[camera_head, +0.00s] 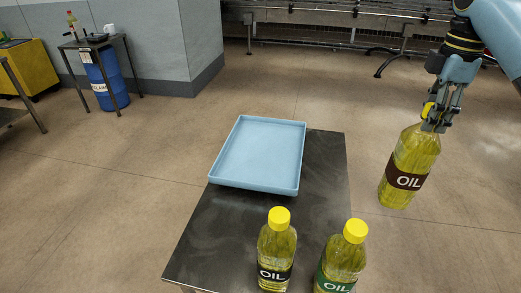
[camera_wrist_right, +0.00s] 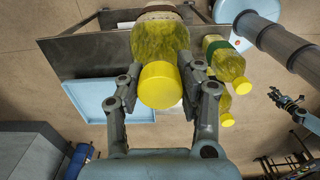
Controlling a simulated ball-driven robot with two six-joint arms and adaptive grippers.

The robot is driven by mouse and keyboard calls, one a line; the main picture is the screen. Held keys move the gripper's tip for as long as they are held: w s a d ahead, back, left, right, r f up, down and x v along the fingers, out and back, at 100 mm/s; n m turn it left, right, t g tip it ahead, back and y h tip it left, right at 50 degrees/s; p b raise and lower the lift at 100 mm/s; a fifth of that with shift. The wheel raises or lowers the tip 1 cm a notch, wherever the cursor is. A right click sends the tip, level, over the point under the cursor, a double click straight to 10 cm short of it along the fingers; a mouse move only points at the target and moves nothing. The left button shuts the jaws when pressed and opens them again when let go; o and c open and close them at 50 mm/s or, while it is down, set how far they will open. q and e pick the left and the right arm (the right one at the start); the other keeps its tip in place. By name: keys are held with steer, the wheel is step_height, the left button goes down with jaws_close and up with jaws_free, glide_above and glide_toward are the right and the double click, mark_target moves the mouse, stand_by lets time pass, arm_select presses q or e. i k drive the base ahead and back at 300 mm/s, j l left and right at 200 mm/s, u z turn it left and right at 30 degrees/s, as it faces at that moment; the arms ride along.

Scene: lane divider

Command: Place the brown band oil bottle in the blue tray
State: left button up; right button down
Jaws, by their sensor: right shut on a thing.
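The brown band oil bottle (camera_head: 407,170) has a yellow cap and yellow oil. It hangs slightly tilted in the air to the right of the table in the head view. My right gripper (camera_head: 437,117) is shut on its neck, just below the cap. In the right wrist view the bottle's cap (camera_wrist_right: 159,86) sits between the two fingers (camera_wrist_right: 165,82). The blue tray (camera_head: 258,153) lies empty on the far part of the table, left of the bottle. My left gripper (camera_wrist_right: 287,101) appears small at the right of the wrist view; its fingers are unclear.
A dark table (camera_head: 322,170) carries the tray. A black band oil bottle (camera_head: 276,250) and a green band oil bottle (camera_head: 341,260) stand at its near end. A blue barrel (camera_head: 105,78) and small stand are far left. The floor right of the table is clear.

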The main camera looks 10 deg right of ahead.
mark_target(269, 136)
steer(key=j+u, duration=0.15)
steer(key=u, duration=0.3)
steer(key=j+u, duration=0.15)
steer(key=u, duration=0.3)
steer(key=i+j+u, duration=0.15)
steer(key=j, duration=0.3)
steer(key=i+j+u, duration=0.15)
steer(key=j, duration=0.3)
steer(key=i+j+u, duration=0.15)
steer(key=i+j, duration=0.2)
steer(key=i+j+z, duration=0.1)
steer(key=i+j, duration=0.15)
steer(key=i, duration=0.15)
steer(key=i+j, duration=0.25)
steer(key=i, duration=0.15)
steer(key=i+l+z, duration=0.1)
steer(key=i+z, duration=0.15)
steer(key=z, duration=0.15)
steer(key=i+z, duration=0.4)
steer(key=i+j+z, duration=0.1)
steer(key=z, duration=0.25)
steer(key=i+l+z, duration=0.2)
steer(key=i+z, duration=0.3)
steer(key=i, duration=0.15)
steer(key=i+z, duration=0.5)
steer(key=i, duration=0.15)
steer(key=i+l+z, duration=0.4)
steer(key=i+z, duration=0.15)
steer(key=i, duration=0.1)
